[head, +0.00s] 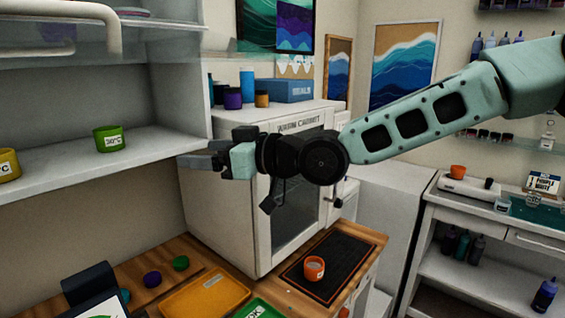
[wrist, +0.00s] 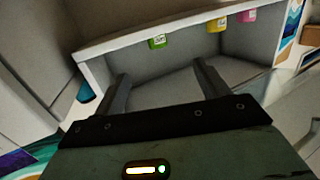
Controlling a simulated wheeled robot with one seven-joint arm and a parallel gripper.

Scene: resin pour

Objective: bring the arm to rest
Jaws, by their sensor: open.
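My gripper (head: 200,154) is held out to the left in the head view, in front of the white resin cabinet (head: 220,215) and to the right of the wall shelf. In the wrist view, my gripper (wrist: 162,82) has its two dark fingers spread apart with nothing between them. Beyond the fingers, the wrist view shows the white shelf (wrist: 100,75) with a green cup (wrist: 158,41), a yellow cup (wrist: 217,25) and a pink cup (wrist: 246,16). The arm reaches in from the upper right of the head view.
An orange cup (head: 314,268) stands on a black mat (head: 340,255) on the wooden counter. A yellow tray (head: 205,297) and a green tray (head: 258,309) lie nearby. A green cup (head: 109,139) stands on the shelf (head: 60,175). A white cart (head: 480,214) stands at the right.

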